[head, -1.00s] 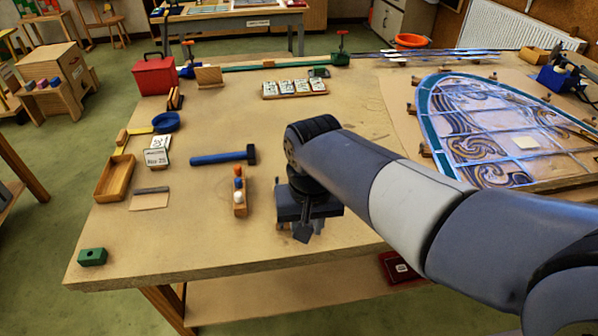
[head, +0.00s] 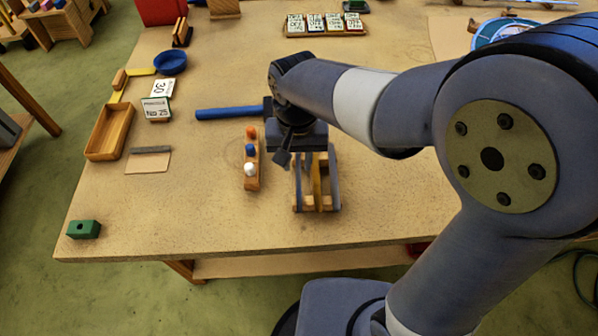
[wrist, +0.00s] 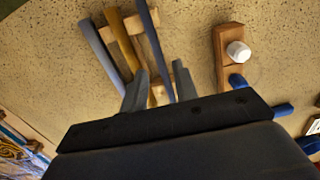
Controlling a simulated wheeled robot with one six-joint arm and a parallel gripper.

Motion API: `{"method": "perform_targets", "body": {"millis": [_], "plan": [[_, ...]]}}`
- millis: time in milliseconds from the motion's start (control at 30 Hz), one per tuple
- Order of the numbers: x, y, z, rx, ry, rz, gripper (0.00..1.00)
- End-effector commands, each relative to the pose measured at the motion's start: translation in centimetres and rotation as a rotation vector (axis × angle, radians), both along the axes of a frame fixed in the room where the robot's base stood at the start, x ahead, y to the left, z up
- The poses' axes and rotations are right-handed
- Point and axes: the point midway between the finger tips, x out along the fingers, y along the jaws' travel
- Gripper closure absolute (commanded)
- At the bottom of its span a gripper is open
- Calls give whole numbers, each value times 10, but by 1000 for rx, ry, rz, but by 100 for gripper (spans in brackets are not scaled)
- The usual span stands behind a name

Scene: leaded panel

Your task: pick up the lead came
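Three long bars rest side by side across wooden supports (wrist: 158,88): a grey one (wrist: 98,45), a yellow-brown one (wrist: 124,40) and a slim blue-grey one (wrist: 152,35). The grey bar looks most like the lead came, but I cannot tell for sure. In the head view this rack (head: 318,206) stands near the front edge of the table, partly hidden by my wrist. My gripper (wrist: 160,83) is open, its two fingers apart and apparently empty. In the wrist view the slim blue-grey bar shows between the fingertips; I cannot tell whether they touch it.
A wooden block with coloured pegs (head: 251,178) stands just left of the rack. A blue-handled hammer (head: 229,113) lies behind it. A dark grey strip (head: 150,150) lies on a tan card, beside a wooden tray (head: 110,132).

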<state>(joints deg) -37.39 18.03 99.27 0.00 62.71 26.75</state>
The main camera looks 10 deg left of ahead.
Motion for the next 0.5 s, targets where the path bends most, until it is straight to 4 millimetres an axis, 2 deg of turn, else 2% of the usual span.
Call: {"method": "perform_targets", "body": {"millis": [400,500], "plan": [[8,-2,-48,-2,3,0,72],[8,-1,-52,-1,1,0,72]]}}
